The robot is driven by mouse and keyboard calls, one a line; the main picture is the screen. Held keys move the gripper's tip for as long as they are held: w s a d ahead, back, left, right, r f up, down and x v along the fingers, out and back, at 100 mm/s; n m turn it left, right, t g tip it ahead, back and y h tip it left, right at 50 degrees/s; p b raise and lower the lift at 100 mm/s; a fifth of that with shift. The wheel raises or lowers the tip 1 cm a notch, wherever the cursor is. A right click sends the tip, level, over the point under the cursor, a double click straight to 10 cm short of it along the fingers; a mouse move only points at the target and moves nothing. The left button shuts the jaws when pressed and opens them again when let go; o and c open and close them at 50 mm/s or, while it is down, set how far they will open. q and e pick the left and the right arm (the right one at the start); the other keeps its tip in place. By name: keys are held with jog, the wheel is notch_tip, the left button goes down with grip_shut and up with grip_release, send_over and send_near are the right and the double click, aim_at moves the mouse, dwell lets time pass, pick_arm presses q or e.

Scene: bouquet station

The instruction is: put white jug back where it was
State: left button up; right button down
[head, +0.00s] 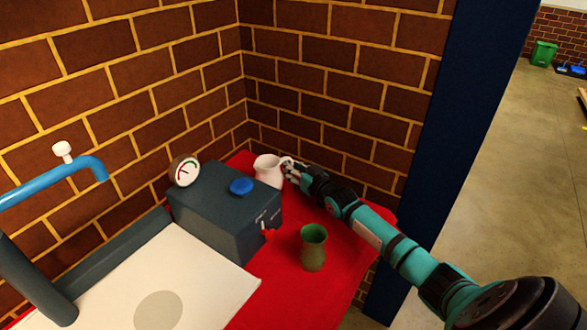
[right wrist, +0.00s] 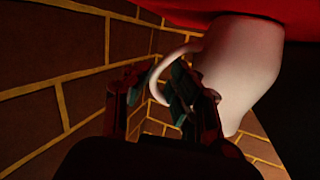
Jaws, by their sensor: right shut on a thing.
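The white jug (head: 268,168) stands upright at the back of the red table (head: 340,262), behind the dark grey box, near the brick corner. Its lower part is hidden by the box in the head view. My right gripper (head: 291,170) is at the jug's right side, shut on its handle. In the right wrist view the jug (right wrist: 240,70) appears upside down against the red surface, with the handle between the fingers of my right gripper (right wrist: 160,95). I cannot tell whether its base touches the table. My left gripper is not in view.
The dark grey box (head: 225,215) with a gauge (head: 185,171) and blue knob (head: 241,186) stands just in front of the jug. A green vase (head: 313,248) stands nearer on the red table. Brick walls close off the back. A blue tap (head: 55,180) is at left.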

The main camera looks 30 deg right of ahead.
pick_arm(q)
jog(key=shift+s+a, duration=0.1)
pick_arm(e)
jog(key=shift+r, duration=0.15)
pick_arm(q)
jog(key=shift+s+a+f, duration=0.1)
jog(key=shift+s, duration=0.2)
pick_arm(e)
jog(key=c, duration=1.2)
grip_release()
jog(key=shift+f, duration=0.2)
jog(key=shift+r, duration=0.15)
jog(key=shift+s+a, duration=0.1)
jog(key=shift+s, duration=0.1)
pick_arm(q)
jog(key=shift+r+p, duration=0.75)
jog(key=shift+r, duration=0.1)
pick_arm(e)
jog(key=s, duration=0.4)
jog(key=s+r, duration=0.1)
jog(key=s, duration=0.6)
jog(key=shift+s+r, duration=0.3)
jog(key=shift+r, duration=0.1)
jog(key=shift+o, duration=0.4)
jog(key=o, duration=1.1)
jog(key=shift+s, duration=0.1)
